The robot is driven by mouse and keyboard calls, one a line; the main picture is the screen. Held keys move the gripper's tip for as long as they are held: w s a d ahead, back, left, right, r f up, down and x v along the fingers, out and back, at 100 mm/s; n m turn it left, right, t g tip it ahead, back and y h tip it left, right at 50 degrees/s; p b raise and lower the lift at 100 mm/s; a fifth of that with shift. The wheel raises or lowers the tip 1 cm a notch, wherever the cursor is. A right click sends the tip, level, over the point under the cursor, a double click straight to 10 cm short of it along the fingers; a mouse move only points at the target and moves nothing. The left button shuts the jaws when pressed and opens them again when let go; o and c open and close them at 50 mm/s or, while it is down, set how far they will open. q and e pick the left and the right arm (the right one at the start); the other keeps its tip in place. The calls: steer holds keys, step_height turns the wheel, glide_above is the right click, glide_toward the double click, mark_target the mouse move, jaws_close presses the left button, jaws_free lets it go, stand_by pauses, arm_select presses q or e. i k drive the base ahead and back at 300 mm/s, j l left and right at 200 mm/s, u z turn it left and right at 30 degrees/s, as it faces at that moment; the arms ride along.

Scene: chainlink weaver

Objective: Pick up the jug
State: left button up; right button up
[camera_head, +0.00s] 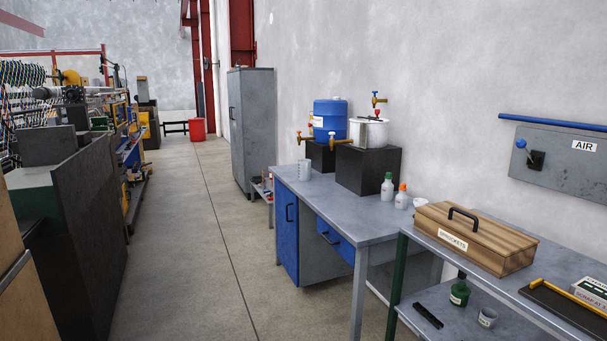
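A small pale jug (304,170) stands upright at the left end of the grey workbench (345,205), close to its edge. It looks like a measuring jug with a handle, but it is small and its contents cannot be seen. A dark block (368,170) stands just to its right on the bench. Neither of my grippers shows in the head view.
A blue drum (330,118) and a steel pot (369,132), both with taps, stand on dark blocks. Two bottles (387,187) stand nearby. A nearer bench holds a wooden box (476,236). The floor aisle (195,240) is clear, with machinery (90,120) at left.

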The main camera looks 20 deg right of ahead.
mark_target(305, 164)
steer(key=i, duration=1.9)
steer(key=i+z, duration=0.15)
steer(key=i, duration=0.35)
steer(key=i+j+z, duration=0.15)
steer(key=i, duration=0.35)
steer(key=i+j+z, duration=0.1)
steer(key=i, duration=0.45)
steer(key=i+j+z, duration=0.1)
steer(key=i+z, duration=0.2)
steer(key=z, duration=0.15)
steer(key=i+j+z, duration=0.2)
steer(key=z, duration=0.25)
steer(key=i+j+z, duration=0.25)
steer(key=z, duration=0.15)
steer(key=i+j+z, duration=0.15)
steer(key=j+z, duration=0.3)
steer(key=i+j+z, duration=0.15)
steer(key=j+z, duration=0.15)
steer(key=z, duration=0.15)
